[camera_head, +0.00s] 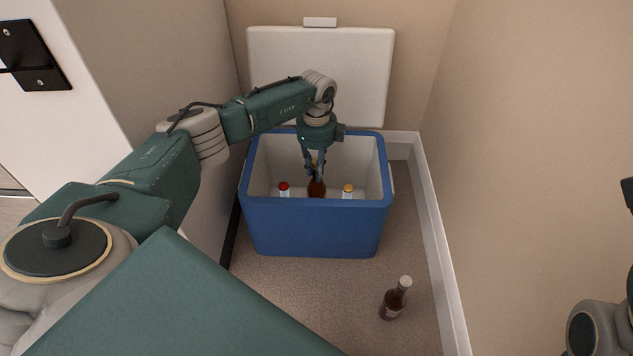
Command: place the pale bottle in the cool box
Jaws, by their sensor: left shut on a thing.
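The blue cool box (316,228) stands open on the floor, with its white lid (320,75) raised behind it. My left gripper (315,168) reaches down into the box and is shut on the neck of a brown bottle (317,188). That bottle is upright between a red-capped bottle (284,189) and a yellow-capped bottle (348,191). The front wall hides the lower parts of all three, so I cannot tell whether the held one touches the bottom. My right gripper is out of view.
Another brown bottle (395,299) with a pale cap stands on the floor in front of the box, to the right. Walls close in the box at the back and both sides. A white skirting board (437,235) runs along the right wall. The floor left of that bottle is clear.

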